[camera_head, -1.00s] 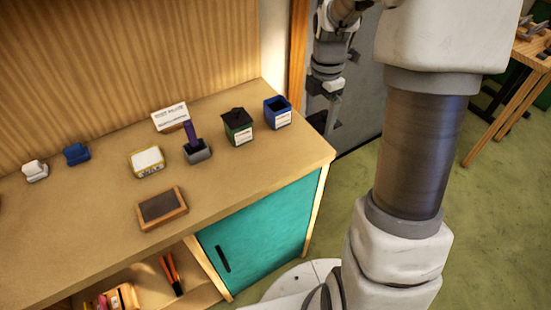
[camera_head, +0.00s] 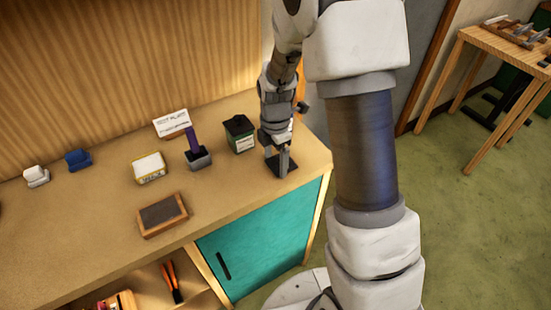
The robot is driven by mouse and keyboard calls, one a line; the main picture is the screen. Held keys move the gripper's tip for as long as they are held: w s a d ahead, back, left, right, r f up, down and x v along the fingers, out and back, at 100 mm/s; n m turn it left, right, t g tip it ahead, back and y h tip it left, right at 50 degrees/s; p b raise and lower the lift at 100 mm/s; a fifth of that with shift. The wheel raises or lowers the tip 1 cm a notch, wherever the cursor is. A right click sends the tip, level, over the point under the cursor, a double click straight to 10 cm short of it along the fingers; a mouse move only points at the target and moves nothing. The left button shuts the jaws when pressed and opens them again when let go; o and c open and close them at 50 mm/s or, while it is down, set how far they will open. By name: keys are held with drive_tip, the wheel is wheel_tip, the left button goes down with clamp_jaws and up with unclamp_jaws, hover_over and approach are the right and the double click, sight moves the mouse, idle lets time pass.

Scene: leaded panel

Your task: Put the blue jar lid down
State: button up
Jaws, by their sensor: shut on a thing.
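My gripper (camera_head: 281,158) points down over the right end of the cabinet top and is shut on a flat, dark, square piece, the blue jar lid (camera_head: 290,168). Its blue colour does not show clearly here. The lid is at or very close to the wooden top; I cannot tell whether it touches. The open blue jar is almost wholly hidden behind my gripper and wrist.
Further left are a grey holder with a purple piece (camera_head: 196,148), a yellow tin (camera_head: 149,167) and a wood-framed slate (camera_head: 162,215). The cabinet top's (camera_head: 235,190) front right is bare.

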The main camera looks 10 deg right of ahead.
sight(276, 165)
drive_tip(key=shift+f, duration=0.1)
drive_tip(key=shift+f, duration=0.15)
drive_tip(key=o, duration=1.1)
drive_tip(key=s+r+m+t, duration=0.1)
drive_tip(key=s+r+m, duration=0.15)
drive_tip(key=r, duration=0.65)
drive_tip(key=s+r+m, duration=0.2)
drive_tip(key=r+m, duration=0.1)
drive_tip(key=r, duration=0.7)
drive_tip(key=s+r+m+t, duration=0.1)
drive_tip(key=s+r+m, duration=0.1)
drive_tip(key=s+m, duration=0.3)
drive_tip(key=s+d+r+m+t, duration=0.1)
drive_tip(key=s+r+m+t, duration=0.1)
drive_tip(key=s+m, duration=0.3)
drive_tip(key=s+r+m+t+p, duration=0.1)
drive_tip(key=s+r+m, duration=0.2)
drive_tip(key=s+m, duration=0.2)
drive_tip(key=shift+s+d+r+m+t, duration=0.2)
drive_tip(key=shift+d+m+t, duration=0.15)
drive_tip(key=shift+m, duration=0.2)
